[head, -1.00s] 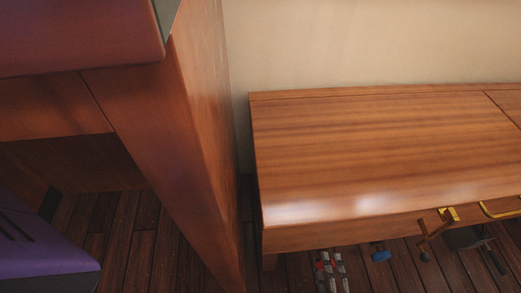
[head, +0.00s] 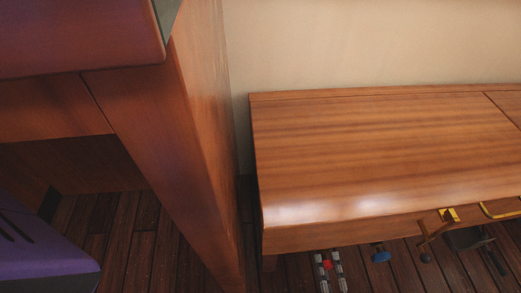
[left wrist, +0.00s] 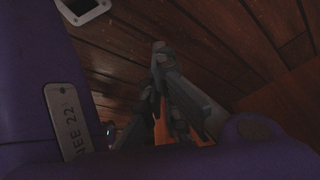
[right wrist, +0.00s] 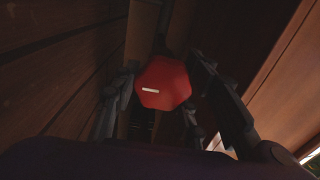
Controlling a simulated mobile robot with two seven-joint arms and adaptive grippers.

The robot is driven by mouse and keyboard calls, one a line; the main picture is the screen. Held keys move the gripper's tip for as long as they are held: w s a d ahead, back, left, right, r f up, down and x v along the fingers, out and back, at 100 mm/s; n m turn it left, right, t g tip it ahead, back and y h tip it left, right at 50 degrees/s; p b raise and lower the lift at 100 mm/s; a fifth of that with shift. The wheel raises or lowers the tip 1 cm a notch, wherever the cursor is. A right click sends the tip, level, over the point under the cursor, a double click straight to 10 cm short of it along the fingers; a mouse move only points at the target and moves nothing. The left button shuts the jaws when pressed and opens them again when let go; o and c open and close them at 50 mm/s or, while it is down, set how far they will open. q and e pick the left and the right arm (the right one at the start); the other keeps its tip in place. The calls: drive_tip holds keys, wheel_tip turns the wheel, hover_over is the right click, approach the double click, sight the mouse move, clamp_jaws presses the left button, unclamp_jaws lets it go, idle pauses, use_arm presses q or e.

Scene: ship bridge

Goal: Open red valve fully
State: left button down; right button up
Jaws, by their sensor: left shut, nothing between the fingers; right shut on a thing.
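The red valve (right wrist: 165,84) is a six-sided red knob with a short white mark on its face, seen nearly head-on in the right wrist view. My right gripper (right wrist: 158,92) has its fingers on both sides of the knob and is shut on it. My left gripper (left wrist: 160,48) is shut and empty over dark floor planks in the left wrist view. The valve's stem is hidden.
A wooden desk (head: 370,150) overhangs the right gripper. A tall wooden cabinet (head: 190,140) stands left of it. A blue knob (head: 380,255) is close to the gripper's right. A brass-mounted lever (head: 447,216) and yellow handle (head: 498,211) are farther right.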

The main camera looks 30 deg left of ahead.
use_arm(q)
drive_tip(key=shift+w, duration=0.2)
use_arm(e)
drive_tip(key=shift+s+a+f, duration=0.15)
drive_tip(key=shift+s+a, duration=0.05)
drive_tip(key=shift+a, duration=0.05)
drive_tip(key=o, duration=1)
drive_tip(key=shift+w+d, duration=0.1)
drive_tip(key=shift+d, duration=0.15)
use_arm(q)
drive_tip(key=w, duration=0.3)
drive_tip(key=shift+d+f+t, duration=0.1)
drive_tip(key=shift+d+t, duration=0.2)
drive_tip(key=shift+d, duration=0.05)
use_arm(e)
drive_tip(key=v, duration=1.2)
use_arm(q)
drive_tip(key=shift+s, duration=0.25)
